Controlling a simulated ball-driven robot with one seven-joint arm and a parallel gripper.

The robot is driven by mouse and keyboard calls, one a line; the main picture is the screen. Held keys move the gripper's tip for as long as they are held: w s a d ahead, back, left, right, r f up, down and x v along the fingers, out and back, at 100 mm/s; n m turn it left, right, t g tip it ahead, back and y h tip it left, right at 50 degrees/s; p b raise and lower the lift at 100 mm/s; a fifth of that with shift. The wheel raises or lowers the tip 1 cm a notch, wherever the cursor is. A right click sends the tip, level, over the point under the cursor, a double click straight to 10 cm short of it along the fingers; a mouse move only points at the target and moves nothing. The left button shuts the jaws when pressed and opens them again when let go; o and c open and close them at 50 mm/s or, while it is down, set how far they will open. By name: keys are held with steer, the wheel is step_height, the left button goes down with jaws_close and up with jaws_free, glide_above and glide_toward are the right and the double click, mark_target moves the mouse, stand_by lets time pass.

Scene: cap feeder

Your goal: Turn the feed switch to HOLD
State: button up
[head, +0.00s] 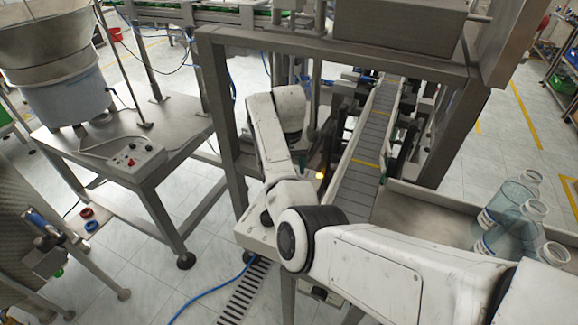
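A light grey control box (137,160) lies at the front right corner of the metal table at left. No HOLD lettering or switch position can be read at this size. A cable runs from the box to the bowl feeder (62,88) behind it. My white arm reaches in from the lower right, bends at a dark joint near the picture's middle, and folds back up beside the conveyor frame. My gripper cannot be made out, so its fingers and anything in them are hidden. The visible arm links are well right of the box.
A metal table (185,115) carries the feeder. A steel frame (222,120) stands between it and the conveyor (362,160). Clear bottles (505,235) stand in a tray at right. A blue hose (210,290) lies on the floor. Open floor lies before the table.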

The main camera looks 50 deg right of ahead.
step_height(320, 180, up, 11)
stand_by(0.7)
steer(key=shift+f, duration=0.15)
stand_by(0.4)
